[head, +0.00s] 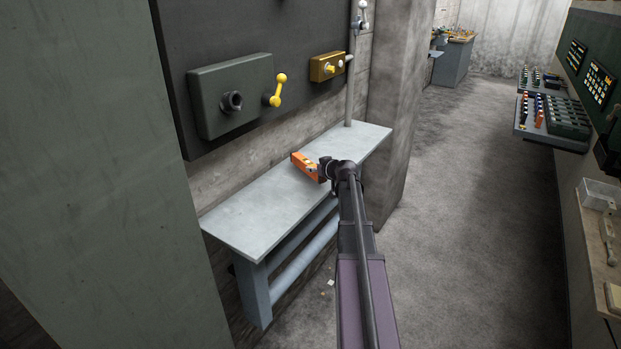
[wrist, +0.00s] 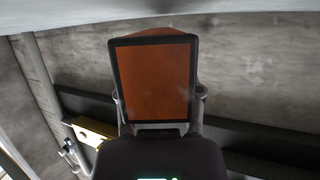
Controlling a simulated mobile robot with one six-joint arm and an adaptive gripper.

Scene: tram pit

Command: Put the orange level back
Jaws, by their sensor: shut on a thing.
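The orange level (head: 305,166) is a short orange block at my gripper (head: 320,171), over the grey bench in the head view. In the wrist view the orange level (wrist: 153,80) shows as a wide orange face with a dark border, between the two fingers of my gripper (wrist: 158,103). My gripper is shut on it. The head view does not show clearly whether the level touches the bench top. My wrist and arm hide part of its right end.
The grey bench (head: 255,211) has a bare top. Above it are a grey box with a yellow lever (head: 230,95) and a small yellow box (head: 327,67). A vertical pipe (head: 352,95) stands at the bench's far end. Open floor (head: 470,200) lies to the right.

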